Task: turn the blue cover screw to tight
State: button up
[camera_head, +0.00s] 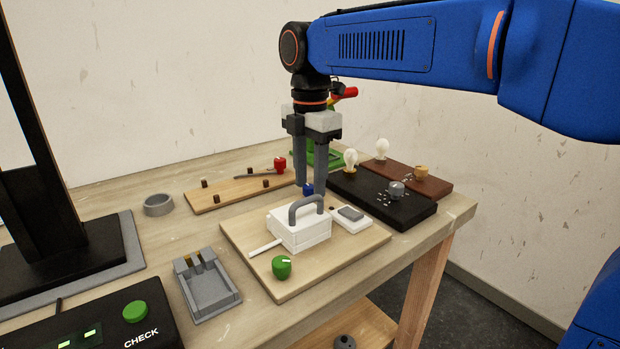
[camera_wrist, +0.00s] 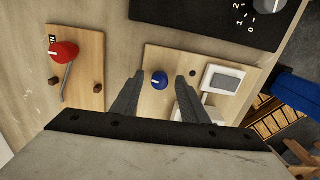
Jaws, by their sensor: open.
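The blue cover screw (camera_head: 308,188) is a small blue knob on the light wooden board (camera_head: 352,252), behind the white box with the grey handle. In the wrist view the blue screw (camera_wrist: 159,80) shows a pale mark on its top and lies between my two fingers. My gripper (camera_head: 311,190) points straight down with its fingers on either side of the screw, and it is open; it also shows in the wrist view (camera_wrist: 158,80). A gap shows between each finger and the screw. The fingertips' exact height over the board cannot be told.
The white box (camera_head: 300,230) with its grey handle stands close in front of my fingers. A green knob (camera_head: 282,267) and a white switch (camera_head: 351,219) are on the same board. A red knob (camera_wrist: 63,52) is on another board. A black board (camera_head: 385,205) lies to the right.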

grip_shut()
